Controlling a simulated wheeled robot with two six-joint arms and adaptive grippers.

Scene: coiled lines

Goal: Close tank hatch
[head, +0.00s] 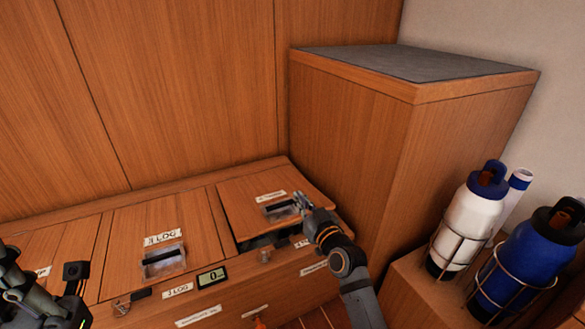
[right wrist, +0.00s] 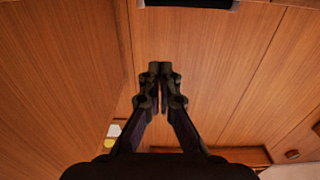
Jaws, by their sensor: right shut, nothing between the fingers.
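The wooden hatch lid (head: 238,205) at the right end of the bench top stands slightly raised. A dark gap shows under its front edge. It bears a small label and a clear-and-dark recessed handle (head: 282,209). My right gripper (head: 301,202) is shut and empty, with its tips at the right side of this handle; I cannot tell whether they touch. In the right wrist view its fingers (right wrist: 160,68) are together before a plain wooden surface.
A second hatch (head: 128,234) with a similar handle lies flat to the left. A small display (head: 212,277) sits on the bench front. A tall wooden cabinet (head: 350,125) stands close behind on the right. White (head: 468,220) and blue (head: 522,262) bottles stand in wire holders at right.

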